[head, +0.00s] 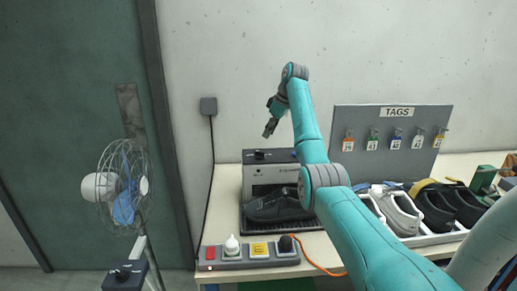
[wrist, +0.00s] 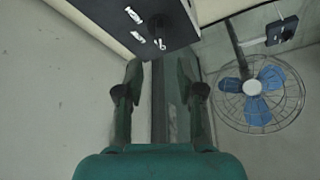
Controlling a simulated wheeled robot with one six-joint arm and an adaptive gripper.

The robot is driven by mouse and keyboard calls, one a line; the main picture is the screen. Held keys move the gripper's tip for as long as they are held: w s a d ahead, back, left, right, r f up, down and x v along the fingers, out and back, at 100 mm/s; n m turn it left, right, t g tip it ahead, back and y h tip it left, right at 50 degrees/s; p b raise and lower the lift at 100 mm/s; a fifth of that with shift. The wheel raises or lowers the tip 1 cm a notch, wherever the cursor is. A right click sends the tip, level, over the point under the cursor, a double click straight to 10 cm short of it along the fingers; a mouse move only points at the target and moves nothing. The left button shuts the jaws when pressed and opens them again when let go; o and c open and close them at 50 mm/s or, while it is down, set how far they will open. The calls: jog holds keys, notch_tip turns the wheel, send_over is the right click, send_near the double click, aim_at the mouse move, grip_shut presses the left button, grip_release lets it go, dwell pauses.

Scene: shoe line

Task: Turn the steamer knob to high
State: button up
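The steamer (head: 270,175) is a grey box with a black top, standing at the left end of the table against the wall. A small dark knob (head: 259,155) sits on its top, at the left; its setting is too small to read. A dark shoe (head: 276,206) rests at the steamer's front. My gripper (head: 269,131) is raised above the steamer, apart from it. In the wrist view its two fingers (wrist: 160,92) are spread with nothing between them. A dark panel with white marks (wrist: 125,22) there looks like the steamer's top; I cannot tell the knob's setting.
A grey strip (head: 228,264) with several coloured parts lies along the table's front left. A tags board (head: 392,120) and several shoes (head: 400,213) are at the right. A fan (head: 124,187) with a control box (head: 125,276) stands left of the table. Air around my gripper is clear.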

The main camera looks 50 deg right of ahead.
aim_at(261, 152)
jog(key=x, duration=0.9)
jog(key=shift+f, duration=0.25)
grip_shut()
